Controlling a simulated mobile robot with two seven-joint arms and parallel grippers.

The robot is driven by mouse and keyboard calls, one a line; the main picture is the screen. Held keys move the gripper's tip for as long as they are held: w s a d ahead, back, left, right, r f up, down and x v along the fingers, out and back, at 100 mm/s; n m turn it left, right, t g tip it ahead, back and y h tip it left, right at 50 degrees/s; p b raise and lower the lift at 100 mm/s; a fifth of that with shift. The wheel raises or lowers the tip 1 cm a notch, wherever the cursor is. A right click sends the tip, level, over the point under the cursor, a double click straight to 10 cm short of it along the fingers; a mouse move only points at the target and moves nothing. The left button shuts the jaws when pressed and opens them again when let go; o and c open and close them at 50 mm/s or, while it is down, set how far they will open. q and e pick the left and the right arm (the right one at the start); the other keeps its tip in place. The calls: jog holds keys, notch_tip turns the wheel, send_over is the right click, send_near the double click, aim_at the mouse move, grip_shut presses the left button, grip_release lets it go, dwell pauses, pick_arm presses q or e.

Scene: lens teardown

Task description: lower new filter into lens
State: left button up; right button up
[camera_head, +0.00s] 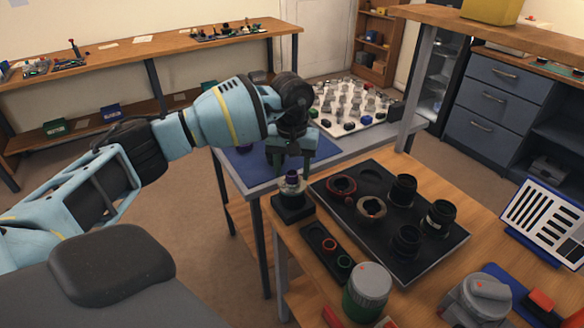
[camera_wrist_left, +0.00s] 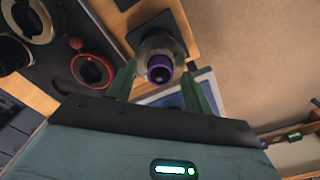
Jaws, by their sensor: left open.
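The lens (camera_head: 291,186) stands upright on a small black block (camera_head: 292,205) at the table's near-left corner. My left gripper (camera_head: 290,172) points down just above the lens. In the left wrist view, its two green fingers (camera_wrist_left: 158,80) are apart on either side of the lens top. Contact with the purple piece cannot be made out. My right gripper is not in view.
Right of the lens, a black tray (camera_head: 372,258) holds rings and several dark lens barrels (camera_head: 404,190). A small black tray (camera_head: 318,236) with two small rings lies in front. A green-and-grey jar (camera_head: 367,292) stands near the front edge. A blue mat (camera_head: 250,163) lies behind.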

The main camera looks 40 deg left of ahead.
pick_arm(q)
notch_tip(320, 180, up, 7)
jog(key=shift+f, duration=0.15)
jog(key=shift+r, duration=0.6)
jog(key=shift+s+f, duration=0.1)
jog(key=shift+f, duration=0.05)
dwell(0.4)
